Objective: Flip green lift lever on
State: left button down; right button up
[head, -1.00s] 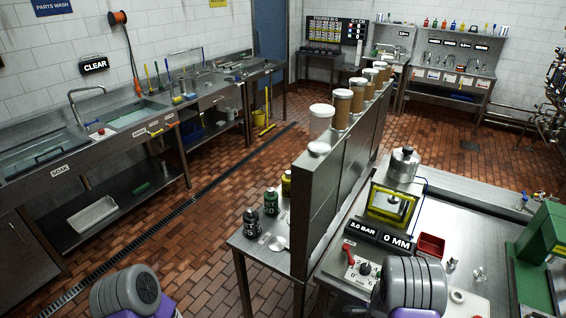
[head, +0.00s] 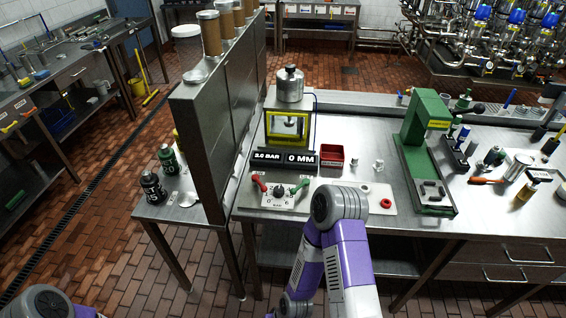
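The green lift lever (head: 300,186) sits on the right side of a light control panel (head: 282,205) on the steel bench. Its handle slants up to the right. A red lever (head: 259,183) is on the panel's left side, with a dark round knob (head: 279,192) between them. Behind the panel is a yellow-framed press unit (head: 287,125) with displays reading BAR and 0 MM (head: 302,159). My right arm rises at bottom centre, just right of and in front of the panel; its gripper does not show. Only part of my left arm shows at bottom left, without its gripper.
A green press (head: 415,135) stands right of the panel. A red tray (head: 332,155), small metal parts and a red ring (head: 386,203) lie nearby. A tall steel partition (head: 215,120) borders the panel's left. Tools and jars crowd the bench's right end.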

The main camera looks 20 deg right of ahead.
aim_at(305, 182)
jog(key=k, duration=1.35)
jog(key=z, duration=0.65)
jog(key=i, duration=1.5)
jog(key=u, duration=0.65)
